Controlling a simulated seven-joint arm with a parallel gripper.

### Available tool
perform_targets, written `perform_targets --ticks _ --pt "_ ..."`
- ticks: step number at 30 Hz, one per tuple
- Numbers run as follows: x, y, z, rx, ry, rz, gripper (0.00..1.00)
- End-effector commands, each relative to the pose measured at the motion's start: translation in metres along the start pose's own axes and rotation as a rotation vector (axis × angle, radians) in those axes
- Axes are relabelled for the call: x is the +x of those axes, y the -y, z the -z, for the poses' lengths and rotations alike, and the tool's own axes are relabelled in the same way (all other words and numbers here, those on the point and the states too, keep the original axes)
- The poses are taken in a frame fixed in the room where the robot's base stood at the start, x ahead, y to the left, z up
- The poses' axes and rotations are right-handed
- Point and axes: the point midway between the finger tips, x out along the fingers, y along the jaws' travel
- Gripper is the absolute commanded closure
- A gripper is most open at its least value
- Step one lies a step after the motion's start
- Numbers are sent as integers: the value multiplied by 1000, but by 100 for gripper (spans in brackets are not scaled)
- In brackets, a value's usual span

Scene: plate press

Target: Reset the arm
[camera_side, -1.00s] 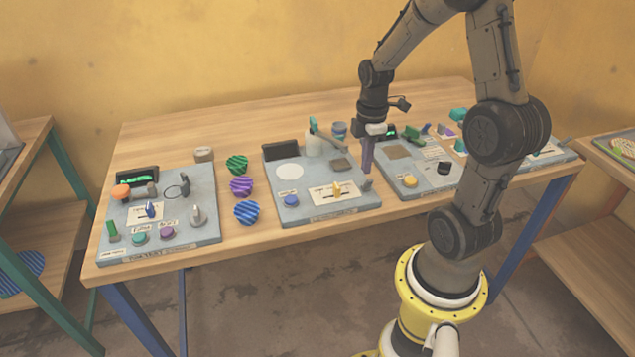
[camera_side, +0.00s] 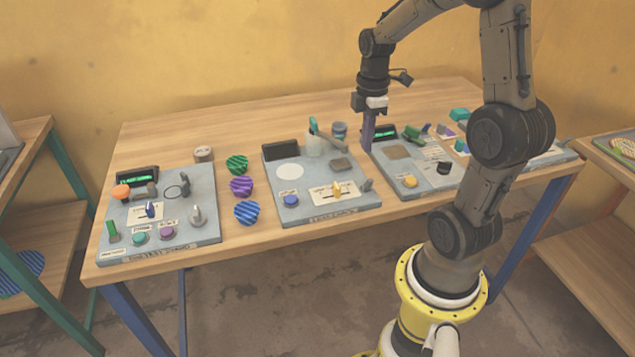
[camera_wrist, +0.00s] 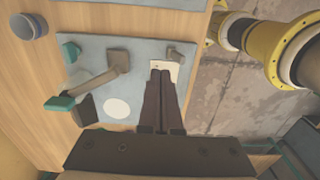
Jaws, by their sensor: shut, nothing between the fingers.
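My gripper (camera_side: 368,130) hangs pointing down above the table, between the middle panel (camera_side: 300,212) and the right panel (camera_side: 425,185). Its fingers are together with nothing between them. In the wrist view the shut fingers (camera_wrist: 162,80) reach over the middle panel, near its small white label plate (camera_wrist: 170,66). My arm is bent over from the right in the side view. Whether the fingertips touch anything cannot be told, but they look apart from the panels.
The left panel (camera_side: 185,238) carries several buttons and knobs. Striped green (camera_side: 237,165), purple (camera_side: 241,186) and blue (camera_side: 246,212) pieces lie on the wooden table (camera_side: 225,118). A lever with a teal end (camera_wrist: 60,103) rises from the middle panel. The table's back is mostly clear.

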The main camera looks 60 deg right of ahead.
Motion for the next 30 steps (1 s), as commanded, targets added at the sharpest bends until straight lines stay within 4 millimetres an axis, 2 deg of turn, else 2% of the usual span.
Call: perform_targets --ticks 9,11,14,17,21,24,27,30 --pt "0 0 2 -7 0 0 100" --pt "-4 1 9 -29 -1 -11 100" --pt "-27 5 34 -109 -13 -80 100" --pt "-61 32 67 -213 -42 -177 100" --pt "-98 89 97 -180 -135 -293 100" --pt "-113 131 104 -64 -233 -336 100" --pt "-116 162 101 85 -324 -337 100" --pt "-113 184 95 260 -399 -312 100"
